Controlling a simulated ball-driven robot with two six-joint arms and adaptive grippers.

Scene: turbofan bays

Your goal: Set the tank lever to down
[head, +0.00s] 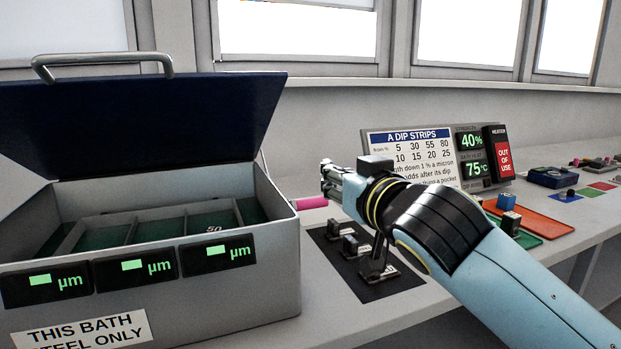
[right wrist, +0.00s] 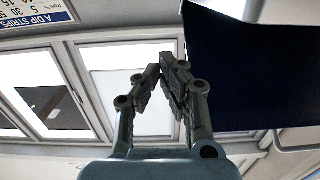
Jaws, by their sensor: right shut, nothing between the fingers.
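The tank (head: 180,285) is a grey box at the left of the head view, with its dark blue lid (head: 150,125) raised. A lever with a pink grip (head: 310,202) sticks out at the tank's right side, roughly level; its inner end is hidden. My right gripper (head: 327,178) is just right of and above the pink grip, with its fingers pointing left. It looks apart from the grip, though the depth is hard to judge. In the right wrist view its fingers (right wrist: 168,62) are closed together and empty. My left gripper is not in view.
Small levers on a black plate (head: 398,284) stand under my right arm. Behind are a dip-strip sign (head: 408,152) and a heater panel (head: 498,152). Orange and green trays lie to the right. The lid (right wrist: 255,60) fills the wrist view's upper right.

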